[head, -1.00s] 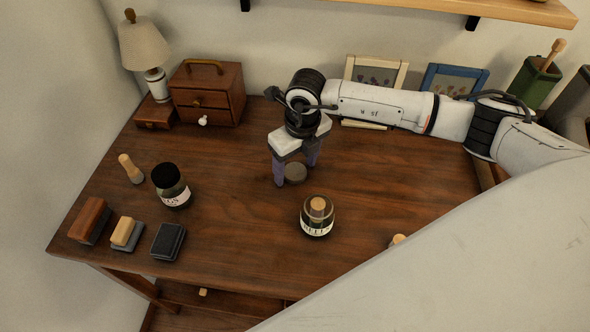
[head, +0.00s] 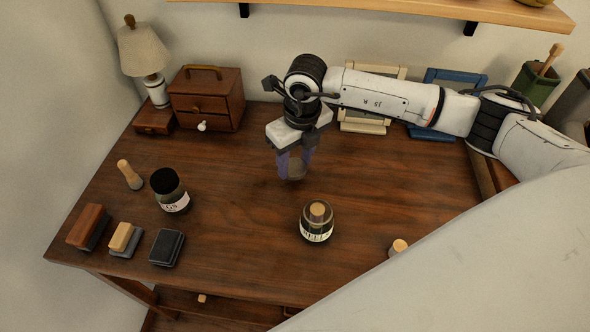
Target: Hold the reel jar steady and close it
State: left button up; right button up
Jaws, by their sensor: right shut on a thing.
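The reel jar (head: 316,229) is a small glass jar with a white label, standing upright near the middle of the desk. It is uncovered, and a wooden reel (head: 318,210) shows inside. My right gripper (head: 296,168) points down behind the jar, apart from it, and is shut on a grey-brown round lid (head: 297,173). The fingers hide part of the lid, and I cannot tell exactly how high it is. My left gripper is not in view.
A dark-lidded jar (head: 171,196), a wooden peg (head: 129,174) and several block-shaped stamps (head: 124,238) are at the left. A small drawer chest (head: 208,106) and lamp (head: 144,55) stand behind. A pale wooden knob (head: 398,246) is at the right. Bare desk surrounds the reel jar.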

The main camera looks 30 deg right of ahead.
aim_at(295, 168)
notch_tip(295, 168, up, 6)
jog(key=shift+r, duration=0.2)
dwell(0.3)
jog(key=n, duration=0.1)
jog(key=s+n, duration=0.1)
jog(key=n, duration=0.1)
jog(key=a+r+n, duration=0.1)
jog(key=shift+s+n+y, duration=0.25)
jog(key=shift+n+y, duration=0.05)
jog(key=shift+n, duration=0.1)
jog(key=s+a+r+n+g, duration=0.1)
jog(key=s+n, duration=0.4)
jog(key=n, duration=0.9)
jog(key=s+a+r+n+g, duration=0.1)
jog(key=s+r+n, duration=0.3)
jog(key=n, duration=1.1)
jog(key=shift+s+a+n+g+h, duration=0.3)
jog(key=shift+s+a+g+h, duration=0.15)
jog(key=shift+s, duration=0.4)
